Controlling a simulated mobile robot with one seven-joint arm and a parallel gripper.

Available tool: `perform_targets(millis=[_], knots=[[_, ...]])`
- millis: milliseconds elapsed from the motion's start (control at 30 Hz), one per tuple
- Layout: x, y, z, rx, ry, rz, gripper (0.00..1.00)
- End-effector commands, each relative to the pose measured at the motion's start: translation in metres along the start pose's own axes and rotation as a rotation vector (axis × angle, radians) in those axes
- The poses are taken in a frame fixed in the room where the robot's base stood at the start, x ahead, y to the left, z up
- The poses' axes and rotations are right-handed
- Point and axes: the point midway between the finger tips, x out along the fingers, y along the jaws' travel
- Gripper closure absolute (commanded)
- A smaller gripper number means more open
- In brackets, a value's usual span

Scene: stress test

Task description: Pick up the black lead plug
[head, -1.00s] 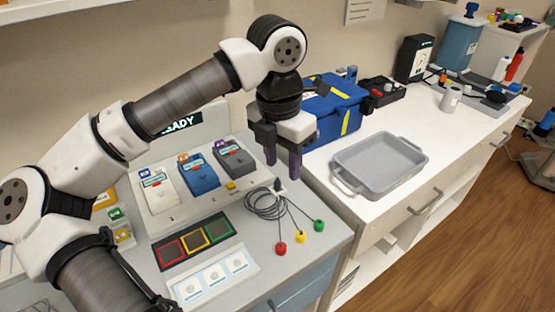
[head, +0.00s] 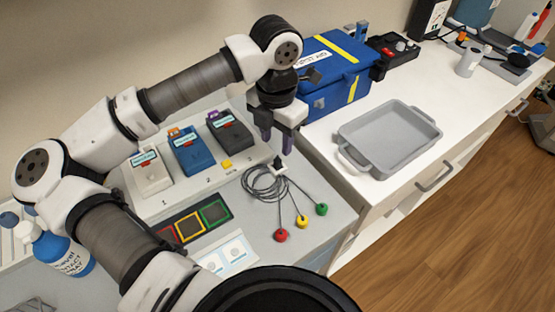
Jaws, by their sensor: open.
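The black lead plug (head: 279,165) stands at the top of a coil of grey cable (head: 262,184) on the grey bench. Its leads end in a red (head: 281,235), a yellow (head: 302,221) and a green (head: 322,209) clip. My gripper (head: 277,143) points down with its two fingers apart and empty. Its fingertips appear just above the plug in the picture. I cannot tell the exact height between them.
White, blue and dark devices (head: 191,151) sit left of the gripper. A blue case (head: 330,80) stands close behind it. A grey tray (head: 388,142) lies on the white counter to the right. A spray bottle (head: 66,253) is at lower left.

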Motion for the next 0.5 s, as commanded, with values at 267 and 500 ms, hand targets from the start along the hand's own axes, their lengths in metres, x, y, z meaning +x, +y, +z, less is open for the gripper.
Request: perform_targets(millis=[267,500], knots=[[0.021,-0.003,-0.001,0.001,0.0,-0.005,0.58],[0.052,-0.003,-0.001,0.001,-0.001,-0.001,0.58]])
